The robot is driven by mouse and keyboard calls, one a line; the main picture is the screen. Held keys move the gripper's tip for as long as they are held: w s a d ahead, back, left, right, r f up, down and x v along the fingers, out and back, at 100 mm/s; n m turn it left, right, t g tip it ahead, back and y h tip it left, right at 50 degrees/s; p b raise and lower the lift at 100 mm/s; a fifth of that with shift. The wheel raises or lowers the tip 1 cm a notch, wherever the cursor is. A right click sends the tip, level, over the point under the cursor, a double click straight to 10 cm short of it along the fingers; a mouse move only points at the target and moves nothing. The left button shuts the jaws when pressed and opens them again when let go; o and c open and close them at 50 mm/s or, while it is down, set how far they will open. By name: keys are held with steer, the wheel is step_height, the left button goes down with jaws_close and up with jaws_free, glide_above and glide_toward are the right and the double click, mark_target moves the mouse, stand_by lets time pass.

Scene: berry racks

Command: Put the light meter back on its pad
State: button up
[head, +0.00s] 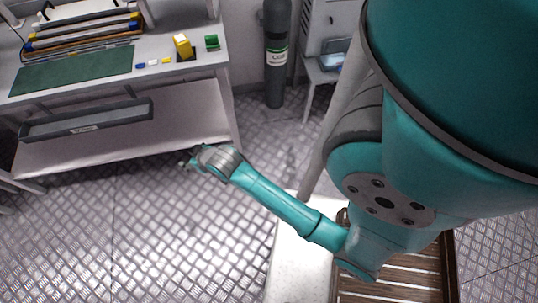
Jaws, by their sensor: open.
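A yellow block-like object (182,43) stands upright on a small dark pad (187,57) on the workbench at the upper left. It may be the light meter, but it is too small to tell. A small green object (212,41) sits to its right, close to the bench's right end. My gripper (185,164) is at the end of my teal arm, over the floor in front of the bench. It is open, small in view and apart from the objects on the bench top. I see nothing between its fingers.
The workbench (215,70) also bears a green mat (75,70) and small blue, yellow and white pieces left of the dark pad. A grey tray (85,122) hangs below the top. A dark gas cylinder (276,75) stands right of the bench. The metal floor (130,220) is clear.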

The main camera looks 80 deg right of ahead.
steer(key=s+a+r+n+t+y, duration=0.15)
steer(key=s+a+r, duration=0.25)
steer(key=s+a, duration=0.5)
steer(key=s+a+r+n+t+y, duration=0.1)
steer(key=s+a+r+n+t, duration=0.15)
steer(key=s+a, duration=0.7)
steer(key=s+d+r+t+y, duration=0.1)
steer(key=s+r+t, duration=0.1)
steer(key=s+r, duration=0.7)
steer(key=shift+s+d+r+n, duration=0.25)
steer(key=shift+s+n, duration=0.05)
steer(key=shift+s, duration=0.3)
